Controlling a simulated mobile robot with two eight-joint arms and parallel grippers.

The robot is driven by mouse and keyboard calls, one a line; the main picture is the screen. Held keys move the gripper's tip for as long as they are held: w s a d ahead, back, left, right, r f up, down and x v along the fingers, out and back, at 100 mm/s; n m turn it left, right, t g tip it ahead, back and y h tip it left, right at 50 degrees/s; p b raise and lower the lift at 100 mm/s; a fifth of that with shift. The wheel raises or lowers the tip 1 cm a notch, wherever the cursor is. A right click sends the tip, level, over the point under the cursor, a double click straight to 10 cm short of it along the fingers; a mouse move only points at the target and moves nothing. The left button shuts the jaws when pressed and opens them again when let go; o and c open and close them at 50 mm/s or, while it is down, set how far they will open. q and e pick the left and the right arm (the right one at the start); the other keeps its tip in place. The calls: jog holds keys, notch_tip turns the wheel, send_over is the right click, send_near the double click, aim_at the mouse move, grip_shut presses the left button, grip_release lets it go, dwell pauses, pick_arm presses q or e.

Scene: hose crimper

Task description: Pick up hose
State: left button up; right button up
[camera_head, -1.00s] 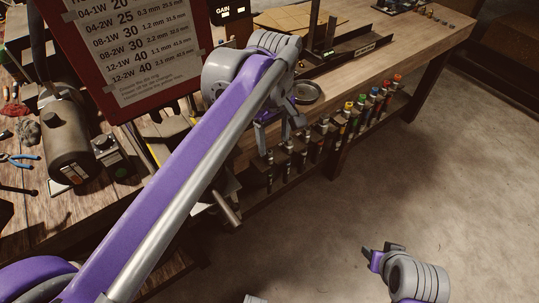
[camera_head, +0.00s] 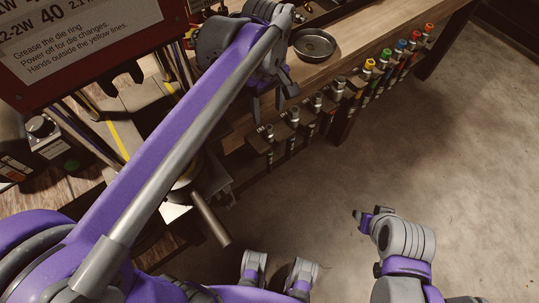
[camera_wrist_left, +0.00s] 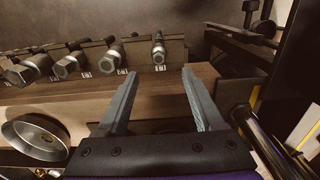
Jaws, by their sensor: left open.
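Several hoses with metal end fittings hang upright in a rack along the bench's front edge. The leftmost hose (camera_head: 266,133) and its neighbour (camera_head: 293,117) have bare metal tops; those farther right have coloured caps. My left gripper (camera_head: 268,108) is open and empty just above the rack's left end. In the left wrist view, its fingers (camera_wrist_left: 158,74) point toward one hose fitting (camera_wrist_left: 158,50), which lies beyond the tips, apart from them. More fittings (camera_wrist_left: 68,66) stand to the left there. My right gripper (camera_head: 366,221) is over the floor, away from the rack; its jaw opening is unclear.
A round metal dish (camera_head: 315,44) sits on the bench top (camera_head: 350,38) behind the rack. The red sign board (camera_head: 80,50) and a machine with yellow lines (camera_head: 117,138) are at left. The floor (camera_head: 450,150) in front is open.

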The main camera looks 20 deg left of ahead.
aim_at(269, 127)
pick_arm(q)
jog(key=f, duration=0.3)
jog(key=shift+s+f, duration=0.1)
jog(key=shift+s, duration=0.15)
jog(key=shift+w+d+f+b, duration=0.15)
jog(key=shift+f+b, duration=0.1)
jog(key=shift+f, duration=1.15)
jog(key=shift+w+f+b, duration=0.15)
jog(key=shift+f+b, duration=0.05)
jog(key=shift+f, duration=1.15)
grip_shut()
